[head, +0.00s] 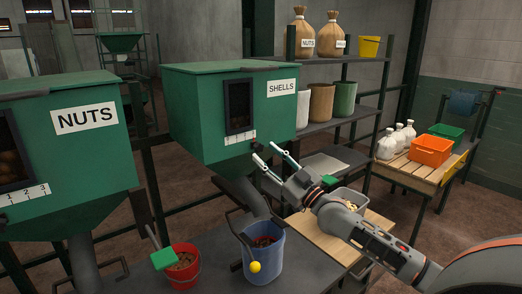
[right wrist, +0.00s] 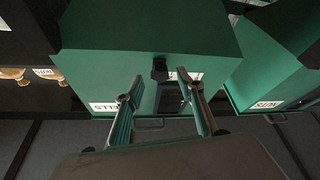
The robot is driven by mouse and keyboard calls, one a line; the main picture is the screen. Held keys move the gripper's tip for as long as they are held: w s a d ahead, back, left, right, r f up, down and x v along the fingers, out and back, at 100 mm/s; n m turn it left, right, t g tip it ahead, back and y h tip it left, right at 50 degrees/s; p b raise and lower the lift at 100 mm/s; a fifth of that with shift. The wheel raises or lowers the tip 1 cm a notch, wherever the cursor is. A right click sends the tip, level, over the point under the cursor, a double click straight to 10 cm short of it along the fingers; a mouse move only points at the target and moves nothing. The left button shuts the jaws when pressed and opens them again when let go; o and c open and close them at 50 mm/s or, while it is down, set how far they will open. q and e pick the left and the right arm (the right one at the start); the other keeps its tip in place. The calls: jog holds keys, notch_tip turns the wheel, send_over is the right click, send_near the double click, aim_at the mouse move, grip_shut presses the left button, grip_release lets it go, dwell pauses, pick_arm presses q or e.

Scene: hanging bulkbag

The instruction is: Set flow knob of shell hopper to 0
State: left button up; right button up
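The green shell hopper (head: 205,115) carries a SHELLS label and a dark window, and it also shows upside down in the right wrist view (right wrist: 150,35). A small white numbered scale (head: 240,137) sits under the window. A small dark knob (head: 255,146) appears near the scale's right end; its exact setting is too small to read. In the right wrist view a dark knob (right wrist: 160,68) stands out between the fingertips. My right gripper (head: 265,152) is open in front of it, its fingers apart on either side; contact cannot be told. My left gripper is out of view.
The NUTS hopper (head: 70,150) stands at left. Below are a red bucket (head: 180,272) with a green-ended scoop and a blue bucket (head: 264,252). A wooden table (head: 335,238) is under my right arm. Shelves with sacks and an orange crate (head: 430,151) are behind.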

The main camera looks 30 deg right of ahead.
aim_at(257, 146)
jog(key=shift+x, duration=0.95)
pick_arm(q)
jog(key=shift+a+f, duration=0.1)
pick_arm(e)
jog(key=shift+w+r, duration=0.15)
jog(key=shift+w, duration=0.3)
grip_shut()
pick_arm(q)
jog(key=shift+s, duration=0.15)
pick_arm(e)
jog(key=shift+a, duration=0.1)
